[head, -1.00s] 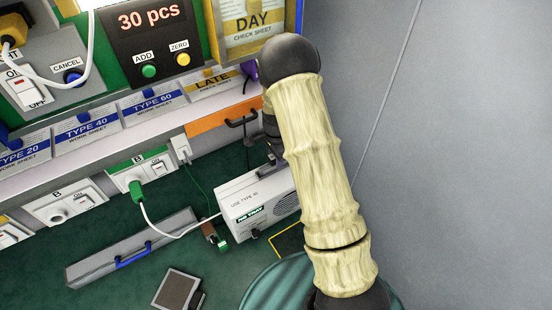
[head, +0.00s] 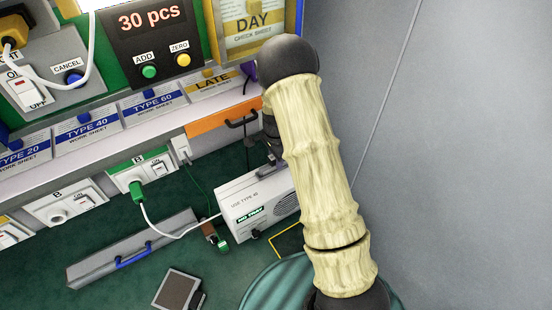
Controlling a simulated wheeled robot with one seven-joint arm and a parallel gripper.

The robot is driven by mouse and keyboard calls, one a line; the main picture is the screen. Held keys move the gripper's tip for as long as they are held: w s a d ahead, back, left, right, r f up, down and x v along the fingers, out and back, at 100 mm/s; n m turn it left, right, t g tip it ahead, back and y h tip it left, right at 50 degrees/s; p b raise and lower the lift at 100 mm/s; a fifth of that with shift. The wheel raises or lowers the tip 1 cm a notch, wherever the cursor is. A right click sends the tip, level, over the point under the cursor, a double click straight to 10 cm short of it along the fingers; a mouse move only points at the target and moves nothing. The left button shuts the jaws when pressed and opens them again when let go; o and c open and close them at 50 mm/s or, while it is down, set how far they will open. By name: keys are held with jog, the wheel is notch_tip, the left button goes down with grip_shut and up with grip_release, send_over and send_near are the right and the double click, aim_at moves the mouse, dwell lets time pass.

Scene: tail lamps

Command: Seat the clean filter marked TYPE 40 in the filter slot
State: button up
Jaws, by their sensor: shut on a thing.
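A white box-shaped unit (head: 257,205) labelled USE TYPE 40, with a small green label and a round grille, stands on the green floor right of centre. My gripper (head: 271,163) is mostly hidden behind my arm; only a dark part shows, at the unit's top back edge. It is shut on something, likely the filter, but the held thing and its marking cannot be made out. The filter slot is not clearly visible. I cannot tell whether the held thing is in the unit or above it. A grey square panel with a pale frame (head: 178,291) lies on the floor at the bottom.
A white cable runs from the unit to a green plug (head: 137,191). A long grey bar with a blue handle (head: 133,256) lies left of the unit. A shelf with work-sheet holders (head: 154,101) and an orange drawer front (head: 222,122) are behind. A grey wall is right.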

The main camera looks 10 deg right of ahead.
jog(key=o, duration=1.1)
notch_tip(320, 180, up, 17)
jog(key=b, duration=0.3)
jog(key=shift+r+b, duration=0.2)
jog(key=shift+b, duration=0.2)
jog(key=s+f+n+t, duration=0.1)
jog(key=s+n, duration=0.3)
jog(key=s, duration=0.3)
jog(key=s+n, duration=0.5)
jog(key=s, duration=0.2)
jog(key=s+f+n+t, duration=0.1)
jog(key=s+n, duration=0.4)
jog(key=s, duration=0.2)
jog(key=shift+f+t, duration=0.3)
jog(key=shift+f, duration=0.05)
